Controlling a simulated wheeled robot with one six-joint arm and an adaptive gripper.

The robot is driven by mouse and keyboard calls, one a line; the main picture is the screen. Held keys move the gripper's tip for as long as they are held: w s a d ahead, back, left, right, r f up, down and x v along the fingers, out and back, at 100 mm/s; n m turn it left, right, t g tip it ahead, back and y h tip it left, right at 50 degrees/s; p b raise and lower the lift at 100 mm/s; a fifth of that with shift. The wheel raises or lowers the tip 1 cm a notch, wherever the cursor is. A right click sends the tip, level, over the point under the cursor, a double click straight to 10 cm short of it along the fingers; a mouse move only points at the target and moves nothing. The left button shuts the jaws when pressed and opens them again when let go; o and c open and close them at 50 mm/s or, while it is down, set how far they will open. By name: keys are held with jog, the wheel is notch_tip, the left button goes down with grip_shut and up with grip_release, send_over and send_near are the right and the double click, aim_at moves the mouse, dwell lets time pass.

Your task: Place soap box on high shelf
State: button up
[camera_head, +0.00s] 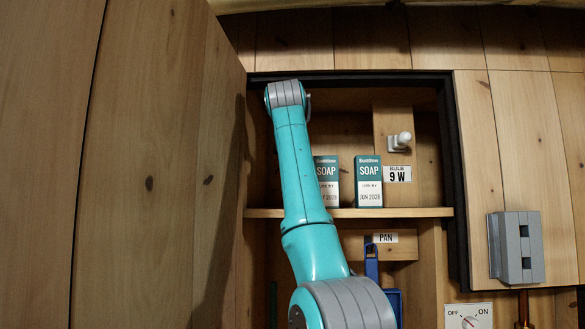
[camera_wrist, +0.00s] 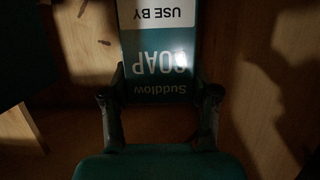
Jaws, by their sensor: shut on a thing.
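In the wrist view a teal and white soap box (camera_wrist: 157,48) sits between the fingers of my gripper (camera_wrist: 160,95), its lettering upside down. My gripper is shut on it. In the head view my teal arm reaches up into the cupboard opening, and my gripper is hidden there. The high shelf (camera_head: 400,212) holds two upright soap boxes: one fully in view (camera_head: 368,181), and one to its left (camera_head: 328,180) partly covered by my arm. I cannot tell whether the held box is one of these.
A large wooden door or panel (camera_head: 140,160) stands close on the left. A white bulb (camera_head: 400,142) sticks out at the shelf's right above a "9 W" label (camera_head: 397,174). Below the shelf is a blue-handled thing (camera_head: 371,265). A grey box (camera_head: 516,247) is on the right wall.

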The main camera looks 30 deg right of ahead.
jog(key=shift+w+f, duration=0.15)
jog(key=shift+f, duration=1.6)
jog(key=shift+f, duration=0.1)
jog(key=o, duration=1.2)
jog(key=v, duration=1.2)
